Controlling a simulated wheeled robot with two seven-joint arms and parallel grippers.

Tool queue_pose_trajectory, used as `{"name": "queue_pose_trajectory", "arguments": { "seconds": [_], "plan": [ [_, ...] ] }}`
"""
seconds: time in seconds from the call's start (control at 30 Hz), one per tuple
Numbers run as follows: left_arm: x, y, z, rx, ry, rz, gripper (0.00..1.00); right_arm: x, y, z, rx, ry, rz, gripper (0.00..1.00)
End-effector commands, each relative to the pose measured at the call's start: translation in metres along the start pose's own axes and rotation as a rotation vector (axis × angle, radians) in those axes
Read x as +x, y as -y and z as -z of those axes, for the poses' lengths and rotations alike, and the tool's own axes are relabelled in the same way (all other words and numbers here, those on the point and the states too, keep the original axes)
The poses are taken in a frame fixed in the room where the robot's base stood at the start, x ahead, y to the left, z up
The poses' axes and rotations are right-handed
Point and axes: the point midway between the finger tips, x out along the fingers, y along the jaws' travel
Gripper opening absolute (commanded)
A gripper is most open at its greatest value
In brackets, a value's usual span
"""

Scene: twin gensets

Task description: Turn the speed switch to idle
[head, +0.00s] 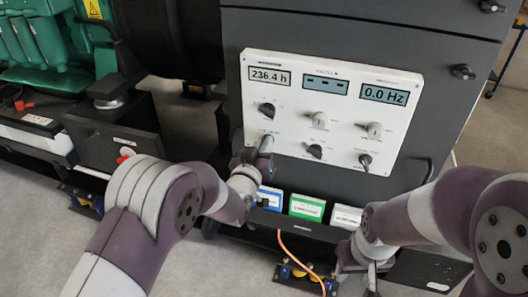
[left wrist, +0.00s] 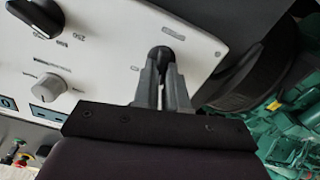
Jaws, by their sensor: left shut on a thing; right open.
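The white control panel (head: 290,138) on the dark cabinet carries several knobs, their labels too small to read. My left gripper (head: 265,143) is at the panel's lower left corner. In the left wrist view its fingers (left wrist: 163,80) are shut on a small black switch knob (left wrist: 161,54). In the head view that knob is hidden by the gripper. I cannot read whether it is the speed switch or which position it points to. My right gripper (head: 371,282) hangs low in front of the cabinet, open, away from the panel, its fingertips hardly visible.
Other knobs nearby are a black one (head: 267,110) above, a light one (head: 318,120), and black ones at lower middle (head: 315,152) and lower right (head: 365,161). Displays read 236.4 h (head: 269,77) and 0.0 Hz (head: 385,95).

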Motion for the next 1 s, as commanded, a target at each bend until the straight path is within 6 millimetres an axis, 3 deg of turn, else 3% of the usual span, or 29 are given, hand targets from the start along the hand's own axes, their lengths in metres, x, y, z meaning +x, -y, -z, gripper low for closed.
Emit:
{"name": "queue_pose_trajectory", "arguments": {
  "seconds": [0.4, 1.0],
  "plan": [
    [0.0, 0.002, -0.002, -0.242, 0.0, 0.0, 0.0, 0.023, 0.0, -0.003, 0.0, 0.0, 0.0, 0.43],
    [0.0, 0.002, 0.0, -0.306, 0.0, 0.0, 0.0, 0.026, 0.0, -0.003, 0.0, 0.0, 0.0, 0.43]
  ]
}}
